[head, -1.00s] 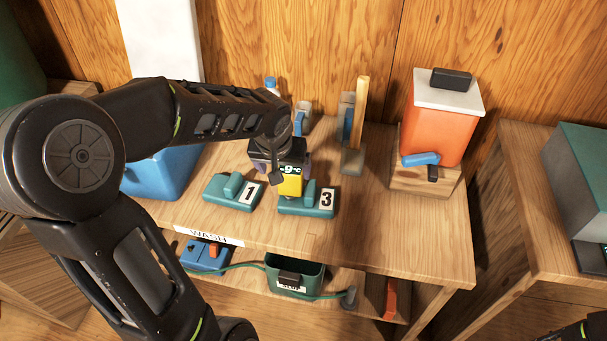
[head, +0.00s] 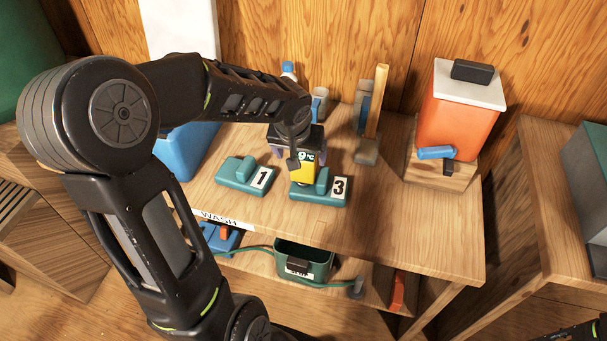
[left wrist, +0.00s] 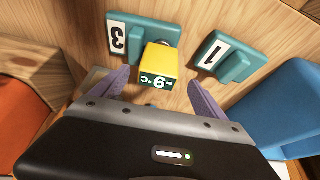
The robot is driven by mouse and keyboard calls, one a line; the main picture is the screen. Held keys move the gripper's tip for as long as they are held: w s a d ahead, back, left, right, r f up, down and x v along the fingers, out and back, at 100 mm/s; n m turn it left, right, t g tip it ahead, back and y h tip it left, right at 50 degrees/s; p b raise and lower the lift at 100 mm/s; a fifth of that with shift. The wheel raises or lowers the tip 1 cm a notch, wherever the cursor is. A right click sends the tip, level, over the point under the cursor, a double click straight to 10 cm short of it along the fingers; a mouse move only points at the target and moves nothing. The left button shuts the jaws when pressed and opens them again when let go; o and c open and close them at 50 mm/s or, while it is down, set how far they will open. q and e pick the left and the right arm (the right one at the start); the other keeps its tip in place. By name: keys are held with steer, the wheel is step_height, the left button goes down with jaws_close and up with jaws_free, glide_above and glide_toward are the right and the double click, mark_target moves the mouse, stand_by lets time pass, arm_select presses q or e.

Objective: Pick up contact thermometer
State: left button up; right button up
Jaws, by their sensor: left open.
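The contact thermometer (head: 304,174) is a small yellow block with a dark display reading -9 °C. It stands on the wooden bench beside the teal block marked 3 (head: 333,192), and near the teal block marked 1 (head: 240,177). My left gripper (head: 296,162) is open above and around it, partly hiding its display in the head view. In the left wrist view the thermometer (left wrist: 159,62) sits between the two purple fingers of my left gripper (left wrist: 158,77), with gaps on both sides.
Behind the thermometer stand a grey cup (head: 320,100) and an upright wooden piece (head: 377,100). An orange box with a white lid (head: 457,125) is at the right, and a blue container (head: 185,155) at the left. The bench front right is clear. A lower shelf holds a green bin (head: 303,260).

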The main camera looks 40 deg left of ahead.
arm_select(q)
steer(key=shift+f, duration=0.15)
steer(key=x, duration=0.5)
steer(key=shift+d, duration=0.2)
steer(key=shift+c, duration=0.4)
jaws_close()
step_height(320, 180, up, 10)
steer(key=shift+r+p, duration=0.1)
steer(key=shift+p, duration=0.25)
stand_by(0.7)
stand_by(0.5)
